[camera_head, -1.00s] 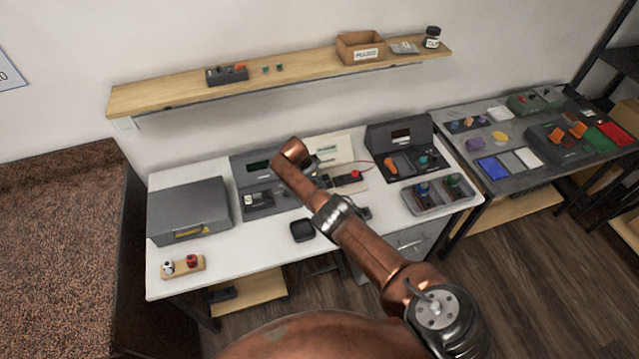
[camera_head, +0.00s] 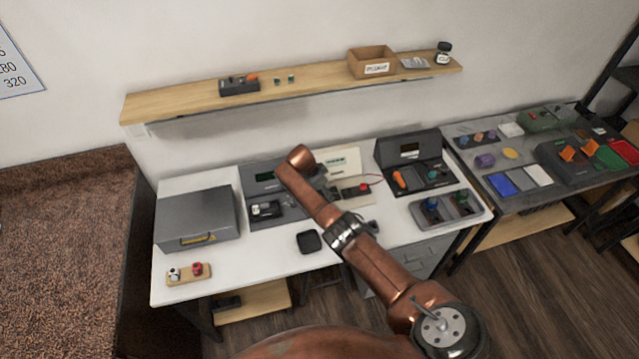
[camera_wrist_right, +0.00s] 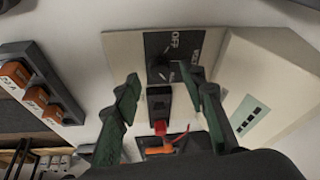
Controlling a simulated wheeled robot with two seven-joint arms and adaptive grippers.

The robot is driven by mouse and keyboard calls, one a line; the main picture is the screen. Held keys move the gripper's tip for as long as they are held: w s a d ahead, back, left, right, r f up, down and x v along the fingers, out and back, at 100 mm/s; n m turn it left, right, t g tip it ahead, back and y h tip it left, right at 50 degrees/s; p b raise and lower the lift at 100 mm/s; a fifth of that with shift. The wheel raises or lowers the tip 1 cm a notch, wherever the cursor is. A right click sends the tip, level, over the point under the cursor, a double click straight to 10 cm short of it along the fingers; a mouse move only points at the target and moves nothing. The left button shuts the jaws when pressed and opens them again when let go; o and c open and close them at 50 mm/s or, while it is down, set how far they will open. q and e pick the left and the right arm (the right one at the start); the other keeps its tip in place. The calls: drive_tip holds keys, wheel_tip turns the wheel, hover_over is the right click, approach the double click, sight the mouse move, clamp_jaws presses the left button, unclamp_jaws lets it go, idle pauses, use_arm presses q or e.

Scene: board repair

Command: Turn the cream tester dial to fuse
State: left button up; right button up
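The cream tester (camera_head: 342,160) stands at the back of the white table, partly behind my right arm. In the right wrist view its cream panel (camera_wrist_right: 124,52) carries a dark dial (camera_wrist_right: 160,60) with "OFF" printed beside it. Other lettering is too small to read surely. My right gripper (camera_wrist_right: 167,88) is open and empty, with its dark green fingers spread in front of the panel. The dial shows between and beyond the fingertips; I cannot tell whether they touch the panel. In the head view the right gripper is mostly hidden by my arm. My left gripper is out of view.
A dark block with a red-topped part (camera_head: 357,190) lies before the tester. A grey case (camera_head: 197,218) is at left, a dark console (camera_head: 410,160) and a grey tray (camera_head: 447,210) at right. A wooden shelf (camera_head: 300,90) runs above.

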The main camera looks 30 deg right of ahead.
drive_tip(key=v, duration=0.9)
drive_tip(key=shift+a+r, duration=0.15)
drive_tip(key=shift+r, duration=0.2)
